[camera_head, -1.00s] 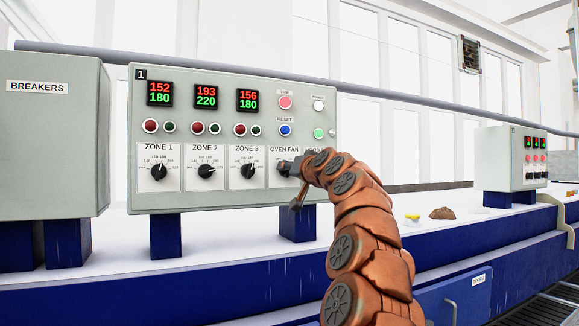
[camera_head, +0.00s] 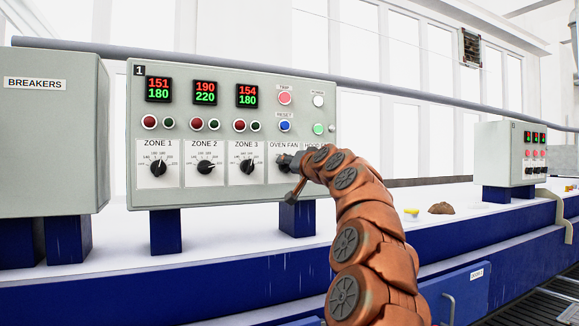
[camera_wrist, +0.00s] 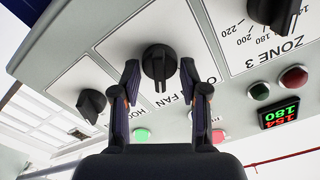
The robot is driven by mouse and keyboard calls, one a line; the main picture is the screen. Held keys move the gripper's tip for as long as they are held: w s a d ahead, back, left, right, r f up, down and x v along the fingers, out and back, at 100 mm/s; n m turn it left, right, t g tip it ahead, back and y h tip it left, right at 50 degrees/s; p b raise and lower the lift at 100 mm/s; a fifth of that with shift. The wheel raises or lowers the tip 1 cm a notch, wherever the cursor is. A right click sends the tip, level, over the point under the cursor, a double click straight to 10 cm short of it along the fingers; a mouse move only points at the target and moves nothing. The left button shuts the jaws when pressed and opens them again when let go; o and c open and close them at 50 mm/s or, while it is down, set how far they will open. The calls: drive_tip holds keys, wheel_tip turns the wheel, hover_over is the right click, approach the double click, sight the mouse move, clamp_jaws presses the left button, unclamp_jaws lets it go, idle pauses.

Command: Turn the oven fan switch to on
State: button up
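The oven fan switch (camera_wrist: 158,62) is a black rotary knob on a white plate, centred in the upper wrist view, which shows the panel upside down. My gripper (camera_wrist: 160,68) is open, with one finger on each side of the knob. Small gaps show between the fingers and the knob, and I see no clear contact. In the head view my gripper (camera_head: 288,162) is at the panel under the OVEN FAN label and hides most of the knob. The knob's on and off marks cannot be read.
The control panel (camera_head: 225,120) has several knobs, including ZONE 3 (camera_head: 247,167) to the left. The hood knob (camera_wrist: 91,103) is close beside my gripper in the wrist view. The breakers box (camera_head: 48,140) stands further left.

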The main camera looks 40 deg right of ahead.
drive_tip(key=shift+o, duration=1.2)
drive_tip(key=shift+s, duration=0.1)
drive_tip(key=v, duration=1.1)
drive_tip(key=shift+s+a, duration=0.2)
drive_tip(key=shift+s, duration=0.15)
